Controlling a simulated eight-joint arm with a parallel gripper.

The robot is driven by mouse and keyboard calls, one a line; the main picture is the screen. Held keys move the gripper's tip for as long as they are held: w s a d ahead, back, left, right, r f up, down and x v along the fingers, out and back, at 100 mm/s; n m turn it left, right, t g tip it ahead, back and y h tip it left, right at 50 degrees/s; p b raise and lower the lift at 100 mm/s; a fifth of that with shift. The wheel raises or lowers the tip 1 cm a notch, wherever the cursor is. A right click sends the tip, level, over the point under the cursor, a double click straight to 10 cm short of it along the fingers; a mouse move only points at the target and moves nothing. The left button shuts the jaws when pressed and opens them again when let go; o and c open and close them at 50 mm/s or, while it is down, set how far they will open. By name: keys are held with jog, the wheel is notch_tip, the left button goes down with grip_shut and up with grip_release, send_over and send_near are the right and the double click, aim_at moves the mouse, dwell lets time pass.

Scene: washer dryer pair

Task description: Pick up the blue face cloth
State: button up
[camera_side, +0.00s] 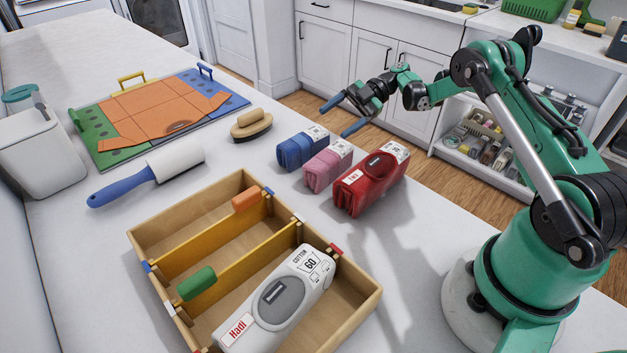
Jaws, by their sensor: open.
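The blue face cloth (297,150) is a folded bundle with a white label band. It stands on the white counter, at the left end of a row of bundles. A pink bundle (327,168) is beside it on the right, and a larger red bundle (369,182) is beyond the pink one. My gripper (337,116) is open and empty, with two blue fingers apart. In the picture it is above and to the right of the blue cloth, apart from it. Its exact height over the counter is hard to tell.
A wooden divided box (147,233) holding a grey-white device (283,290) stands in front. A lint roller (150,171), a brush (251,124) and a folding board (161,107) lie to the left. A white bin (38,150) is at far left. The counter right of the box is clear.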

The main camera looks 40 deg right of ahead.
aim_at(327, 130)
jog(key=shift+a+f, duration=0.2)
jog(key=shift+f, duration=0.25)
jog(key=shift+x, duration=2.7)
jog(key=shift+w+r, duration=0.1)
jog(key=c, duration=0.9)
